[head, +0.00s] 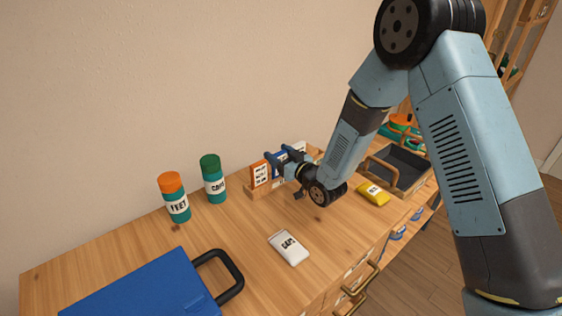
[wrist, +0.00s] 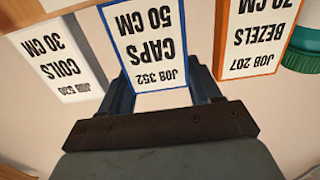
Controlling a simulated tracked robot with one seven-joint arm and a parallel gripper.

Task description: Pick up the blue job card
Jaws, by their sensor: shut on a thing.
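The blue job card (wrist: 150,45) has a blue border and reads JOB 352 CAPS 50 CM, upside down in the wrist view. My gripper (wrist: 161,88) is shut on it, one finger at each side edge. In the head view, my gripper (head: 284,158) is at the wooden card rack (head: 262,191), and only a little of the blue card (head: 280,158) shows between its fingers. I cannot tell whether the card still rests in its slot. The orange-bordered card (wrist: 254,35) reads JOB 207 BEZELS, and the white-edged card (wrist: 58,58) reads COILS; they stand either side.
A green-capped bottle (head: 213,182) and an orange-capped bottle (head: 173,200) stand left of the rack. A white CAPS packet (head: 288,248), a yellow packet (head: 373,194), a dark tray (head: 398,170) and a blue case (head: 150,285) are on the bench. Bench between rack and white packet is clear.

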